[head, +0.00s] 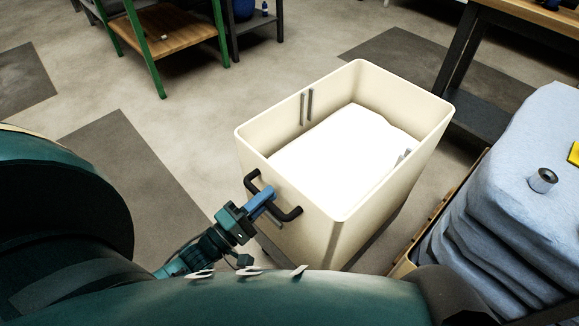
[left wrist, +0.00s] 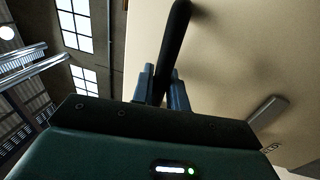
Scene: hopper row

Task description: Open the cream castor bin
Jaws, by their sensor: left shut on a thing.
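The cream castor bin (head: 380,212) stands upright in the middle of the head view. Its top is open and a bright white mass (head: 335,148) shows inside. A black bar handle (head: 291,213) is fixed to the wall facing my left arm. My left gripper (head: 265,203) is shut on this handle. In the left wrist view the black handle (left wrist: 178,45) runs up between the two blue fingers (left wrist: 162,88), beside the cream wall (left wrist: 240,60). My right gripper is not in view. The castors are not clearly visible.
A stack of pale blue cloth (head: 500,200) with a small metal cup (head: 542,180) on it is close at the bin's right. A workbench (head: 530,18) stands behind on the right. A green-framed table (head: 165,40) is at the back left. Floor left of the bin is clear.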

